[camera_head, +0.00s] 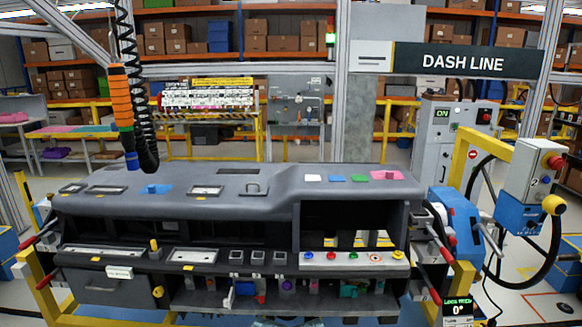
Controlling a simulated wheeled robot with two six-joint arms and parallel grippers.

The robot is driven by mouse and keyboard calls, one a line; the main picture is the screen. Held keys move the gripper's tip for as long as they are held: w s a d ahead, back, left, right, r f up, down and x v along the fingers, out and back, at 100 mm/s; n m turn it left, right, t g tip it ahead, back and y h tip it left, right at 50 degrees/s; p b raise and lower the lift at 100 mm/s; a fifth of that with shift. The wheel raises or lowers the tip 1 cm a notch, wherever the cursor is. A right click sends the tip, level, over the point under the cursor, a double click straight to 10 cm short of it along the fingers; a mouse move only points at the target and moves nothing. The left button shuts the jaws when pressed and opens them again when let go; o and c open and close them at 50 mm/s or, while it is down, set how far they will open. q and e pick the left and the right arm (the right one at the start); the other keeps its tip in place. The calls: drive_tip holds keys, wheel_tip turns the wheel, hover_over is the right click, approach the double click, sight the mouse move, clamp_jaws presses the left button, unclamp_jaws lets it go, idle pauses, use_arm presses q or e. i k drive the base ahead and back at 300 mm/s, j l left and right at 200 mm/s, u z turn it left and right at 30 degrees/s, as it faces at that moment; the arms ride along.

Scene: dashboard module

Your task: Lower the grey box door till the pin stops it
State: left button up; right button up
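The grey box door (108,291) is a flat dark grey panel low at the left front of the dashboard module (185,208). It looks upright and closed against the module. A small white label (119,272) sits at its top edge. A yellow round knob (158,292) is at its right edge; I cannot tell whether this is the pin. Neither of my grippers shows clearly in the head view.
Red-tipped bars stick out at the module's left (40,236) and right (434,294). A small display (458,309) at the lower right reads 0°. An orange tool (122,98) hangs on a coiled black hose above the module's left. Yellow frame parts flank the module.

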sight(106, 294)
drive_tip(key=u, duration=1.3)
